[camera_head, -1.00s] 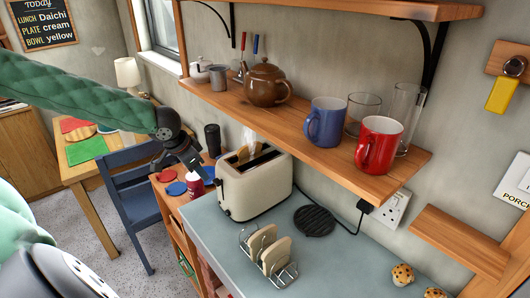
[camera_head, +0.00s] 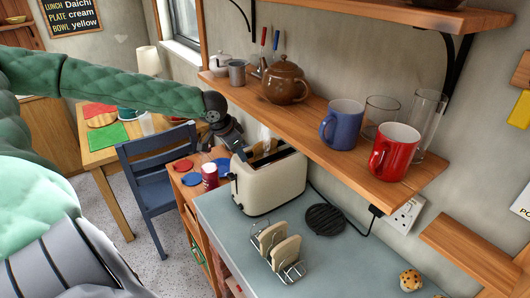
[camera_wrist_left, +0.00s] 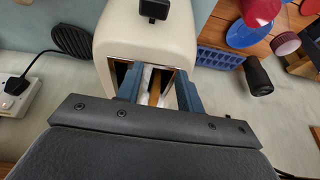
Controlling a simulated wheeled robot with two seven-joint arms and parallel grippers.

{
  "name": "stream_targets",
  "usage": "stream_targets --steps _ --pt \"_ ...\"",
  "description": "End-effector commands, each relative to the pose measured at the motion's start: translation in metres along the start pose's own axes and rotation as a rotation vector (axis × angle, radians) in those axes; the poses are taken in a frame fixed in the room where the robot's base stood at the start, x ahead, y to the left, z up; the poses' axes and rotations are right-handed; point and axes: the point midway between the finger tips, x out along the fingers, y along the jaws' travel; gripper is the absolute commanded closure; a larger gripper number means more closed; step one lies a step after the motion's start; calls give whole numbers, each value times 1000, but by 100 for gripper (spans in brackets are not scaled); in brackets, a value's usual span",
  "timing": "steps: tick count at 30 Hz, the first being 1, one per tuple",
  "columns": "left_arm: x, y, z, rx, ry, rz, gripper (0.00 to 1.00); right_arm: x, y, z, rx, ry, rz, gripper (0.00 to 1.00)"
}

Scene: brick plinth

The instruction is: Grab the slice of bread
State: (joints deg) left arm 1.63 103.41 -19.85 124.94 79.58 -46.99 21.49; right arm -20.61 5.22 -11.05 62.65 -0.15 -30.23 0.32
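The cream toaster (camera_head: 268,186) stands on the grey-blue counter, and it also shows in the left wrist view (camera_wrist_left: 150,38). A brown-edged slice of bread (camera_wrist_left: 155,88) shows in its slot, mostly hidden inside. My left gripper (camera_head: 246,152) is over the left end of the toaster's top. In the left wrist view, its two blue-grey fingers (camera_wrist_left: 158,92) are apart, one on each side of the slice. I cannot tell whether they touch it. Two more slices of bread (camera_head: 284,250) stand in a wire toast rack (camera_head: 292,272) in front of the toaster. My right gripper is not in view.
A wooden shelf (camera_head: 340,158) with a brown teapot (camera_head: 285,82), a blue mug (camera_head: 342,125), a red mug (camera_head: 394,152) and glasses overhangs the toaster's back. A round black trivet (camera_head: 325,218) and a cord lie to its right. A blue chair (camera_head: 160,178) stands left.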

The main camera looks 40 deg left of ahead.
Motion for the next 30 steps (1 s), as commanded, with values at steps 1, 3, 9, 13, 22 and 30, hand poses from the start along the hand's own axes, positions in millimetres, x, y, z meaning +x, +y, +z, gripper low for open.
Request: stream_targets --steps 1,3,9,13,22,30 --pt "1 0 0 1 -1 0 63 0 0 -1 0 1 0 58" --pt "1 0 -1 1 -1 0 63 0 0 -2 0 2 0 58" --pt "3 0 -5 2 -1 0 63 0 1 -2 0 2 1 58" --pt "5 0 -9 3 -2 1 63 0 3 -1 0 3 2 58" --pt "9 -2 -20 0 -1 1 63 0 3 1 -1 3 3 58" --pt "17 -2 -29 1 -1 1 63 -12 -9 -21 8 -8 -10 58"
